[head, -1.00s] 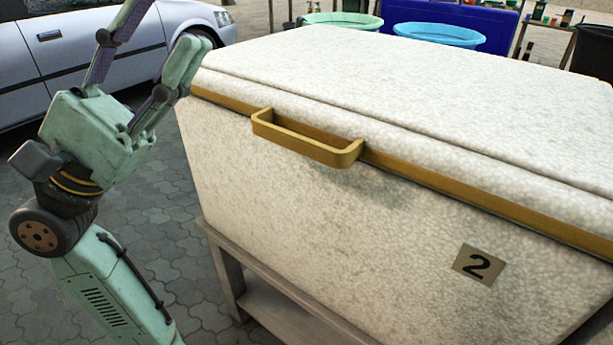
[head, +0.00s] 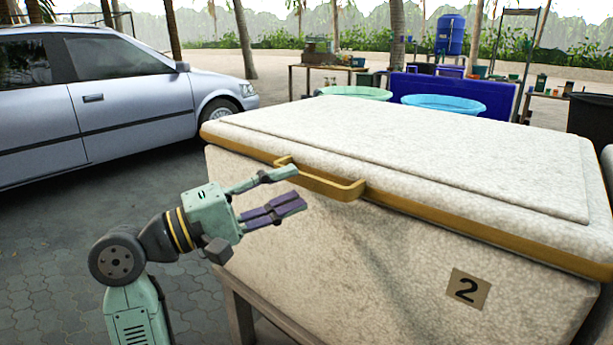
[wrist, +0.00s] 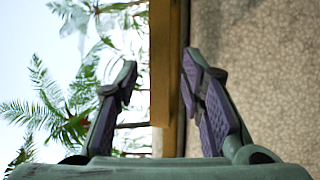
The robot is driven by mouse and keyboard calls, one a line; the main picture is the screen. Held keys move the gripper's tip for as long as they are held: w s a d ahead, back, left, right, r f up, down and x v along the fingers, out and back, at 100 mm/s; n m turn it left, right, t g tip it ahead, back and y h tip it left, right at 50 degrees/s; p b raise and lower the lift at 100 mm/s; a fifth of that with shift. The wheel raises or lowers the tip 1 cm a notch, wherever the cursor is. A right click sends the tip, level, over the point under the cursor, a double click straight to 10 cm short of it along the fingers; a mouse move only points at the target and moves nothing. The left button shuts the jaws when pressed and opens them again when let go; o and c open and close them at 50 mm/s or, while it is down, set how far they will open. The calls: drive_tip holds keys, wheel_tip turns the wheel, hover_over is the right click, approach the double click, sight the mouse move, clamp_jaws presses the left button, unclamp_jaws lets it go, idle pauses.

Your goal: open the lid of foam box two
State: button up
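Foam box two (head: 390,260) is a large white speckled box with a "2" label on its front. Its lid (head: 430,150) is down, with an ochre trim along the edge. An ochre handle (head: 340,190) sticks out from the lid's front edge. My gripper (head: 298,188) is open, its fingers pointing right toward the handle's left end. In the wrist view, my gripper (wrist: 158,75) has an ochre bar (wrist: 163,60) between its spread fingers in the picture. The pale box wall (wrist: 255,60) fills the right side there. I cannot tell whether a finger touches the handle.
The box stands on a grey stand (head: 240,320). A silver car (head: 110,90) is parked at the left. Green (head: 355,92) and blue (head: 440,103) basins stand behind the box. Bare paving lies at the lower left.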

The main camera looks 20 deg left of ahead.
sight(301, 184)
drive_tip(key=shift+p+x, duration=0.3)
drive_tip(key=shift+x, duration=1.75)
drive_tip(key=shift+c, duration=0.3)
clamp_jaws()
